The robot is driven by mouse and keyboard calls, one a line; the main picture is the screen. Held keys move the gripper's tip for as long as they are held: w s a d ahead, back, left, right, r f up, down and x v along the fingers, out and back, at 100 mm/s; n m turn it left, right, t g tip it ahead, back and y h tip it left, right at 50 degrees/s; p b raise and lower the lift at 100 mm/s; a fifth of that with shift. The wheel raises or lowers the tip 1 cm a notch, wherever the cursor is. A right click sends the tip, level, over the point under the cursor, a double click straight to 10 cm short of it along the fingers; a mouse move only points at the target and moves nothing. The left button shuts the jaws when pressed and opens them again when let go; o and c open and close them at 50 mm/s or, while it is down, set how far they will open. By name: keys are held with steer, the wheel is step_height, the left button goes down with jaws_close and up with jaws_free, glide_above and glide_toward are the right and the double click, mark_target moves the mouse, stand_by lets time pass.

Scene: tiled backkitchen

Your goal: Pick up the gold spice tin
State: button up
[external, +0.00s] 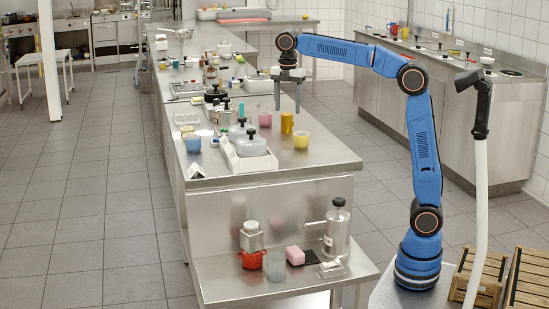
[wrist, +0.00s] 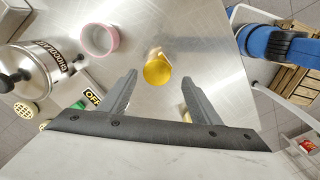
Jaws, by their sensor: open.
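The gold spice tin (external: 286,123) stands upright on the steel counter (external: 325,150). In the wrist view the tin (wrist: 157,71) shows from above, its round gold top just ahead of and between the fingertips. My gripper (external: 288,103) is open and empty, its fingers pointing down above the tin with a gap between. In the wrist view the two grey fingers of my gripper (wrist: 160,80) are spread wide, touching nothing.
A pink cup (external: 265,119) stands left of the tin and a yellow cup (external: 301,140) in front of it. In the wrist view the right finger partly hides the yellow cup. A white tray (external: 248,158) with lidded pots is at the left. The counter's right side is clear.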

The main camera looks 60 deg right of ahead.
mark_target(287, 114)
steer(key=shift+w+d+f, duration=0.1)
steer(key=shift+w+f, duration=0.05)
steer(key=shift+f, duration=1.7)
steer(key=shift+w+d+f, duration=0.1)
steer(key=shift+w+f, duration=0.05)
steer(key=shift+f, duration=1.65)
steer(key=c, duration=1.1)
steer(key=shift+c, duration=0.3)
steer(key=shift+r, duration=0.15)
